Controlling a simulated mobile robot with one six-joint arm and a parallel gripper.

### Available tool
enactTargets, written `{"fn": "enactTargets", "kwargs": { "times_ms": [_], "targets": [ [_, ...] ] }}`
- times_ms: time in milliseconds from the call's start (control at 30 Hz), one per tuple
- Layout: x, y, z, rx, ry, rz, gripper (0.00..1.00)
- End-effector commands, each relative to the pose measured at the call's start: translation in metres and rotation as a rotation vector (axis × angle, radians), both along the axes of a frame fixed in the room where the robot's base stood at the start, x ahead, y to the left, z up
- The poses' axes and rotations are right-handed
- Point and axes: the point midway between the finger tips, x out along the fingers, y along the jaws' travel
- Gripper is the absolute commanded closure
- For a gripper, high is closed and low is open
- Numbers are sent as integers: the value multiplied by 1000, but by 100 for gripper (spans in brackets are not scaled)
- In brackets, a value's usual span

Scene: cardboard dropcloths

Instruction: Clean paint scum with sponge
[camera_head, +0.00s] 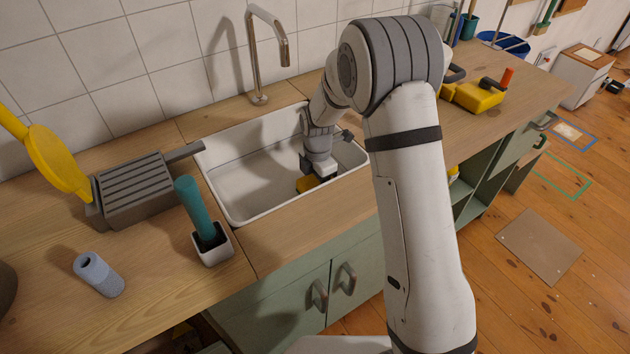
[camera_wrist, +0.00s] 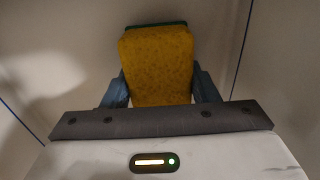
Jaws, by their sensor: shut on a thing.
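A yellow sponge with a green edge (camera_wrist: 157,65) is held between the blue-grey fingers of my gripper (camera_wrist: 160,88) in the wrist view. In the head view my gripper (camera_head: 316,178) reaches down inside the white sink (camera_head: 232,180), near its right end, and a bit of the yellow sponge (camera_head: 306,184) shows below it. My gripper is shut on the sponge. I cannot tell whether the sponge touches the sink floor. The paint scum is not clearly visible; my arm hides part of the sink's right side.
A tall metal faucet (camera_head: 256,60) stands behind the sink. Yellow items (camera_head: 478,96) sit right.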

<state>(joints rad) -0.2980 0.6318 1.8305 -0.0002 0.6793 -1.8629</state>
Motion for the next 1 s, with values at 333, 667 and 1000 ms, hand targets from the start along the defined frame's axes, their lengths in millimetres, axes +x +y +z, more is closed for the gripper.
{"fn": "enactTargets", "kwargs": {
  "times_ms": [333,667,1000],
  "targets": [
    [0,0,-8,0,0,1,66],
    [-1,1,-10,-1,1,1,66],
    [-1,1,-9,0,2,2,66]
  ]
}}
